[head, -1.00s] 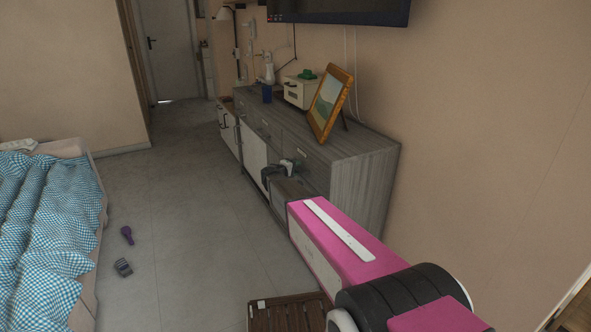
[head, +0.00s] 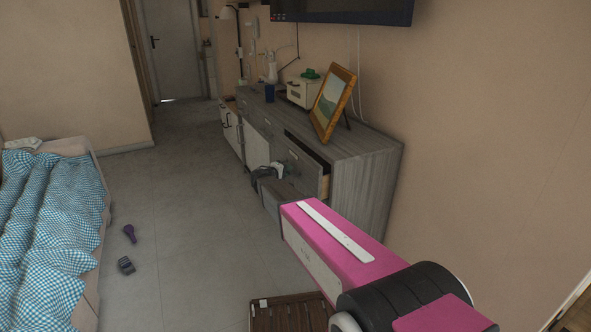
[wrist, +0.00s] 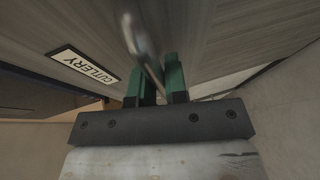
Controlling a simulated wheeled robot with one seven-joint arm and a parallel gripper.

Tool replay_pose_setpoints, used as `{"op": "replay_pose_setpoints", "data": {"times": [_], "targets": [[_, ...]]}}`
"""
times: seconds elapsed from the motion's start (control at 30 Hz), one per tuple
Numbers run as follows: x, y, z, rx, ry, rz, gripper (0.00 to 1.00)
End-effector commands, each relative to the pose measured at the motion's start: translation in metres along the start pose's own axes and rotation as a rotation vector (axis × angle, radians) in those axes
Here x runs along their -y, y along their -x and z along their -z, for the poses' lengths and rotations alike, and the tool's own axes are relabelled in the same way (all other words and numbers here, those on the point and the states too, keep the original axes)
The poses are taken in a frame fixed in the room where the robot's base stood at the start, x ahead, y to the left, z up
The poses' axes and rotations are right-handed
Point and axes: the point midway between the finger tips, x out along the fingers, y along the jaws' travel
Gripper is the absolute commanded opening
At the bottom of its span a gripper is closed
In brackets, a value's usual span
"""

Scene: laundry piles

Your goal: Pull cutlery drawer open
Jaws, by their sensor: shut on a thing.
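The cutlery drawer (head: 308,172) is the near top drawer of the grey wooden dresser (head: 362,195), and it stands partly out, with a dark gap behind its front. In the wrist view, the drawer front (wrist: 215,30) carries a white label reading CUTLERY (wrist: 84,64). A metal bar handle (wrist: 139,40) runs between the green fingers of my gripper (wrist: 155,82), which is shut on it. In the head view, my gripper (head: 279,169) is small and dark against the drawer front. The drawer's contents are hidden.
A bed with a checked blanket (head: 45,215) is at left. A slatted wooden item (head: 288,313) lies low in front.

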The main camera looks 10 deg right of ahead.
Motion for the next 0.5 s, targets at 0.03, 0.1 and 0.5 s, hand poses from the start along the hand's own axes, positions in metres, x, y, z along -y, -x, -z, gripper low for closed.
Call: {"op": "replay_pose_setpoints", "data": {"times": [0.03,0.1,0.5], "targets": [[0.003,0.014,0.006,-0.004,0.001,0.001,0.0],[0.007,0.032,0.013,-0.004,0.001,0.001,0.0],[0.028,0.126,0.053,-0.004,0.0,0.001,0.0]]}}
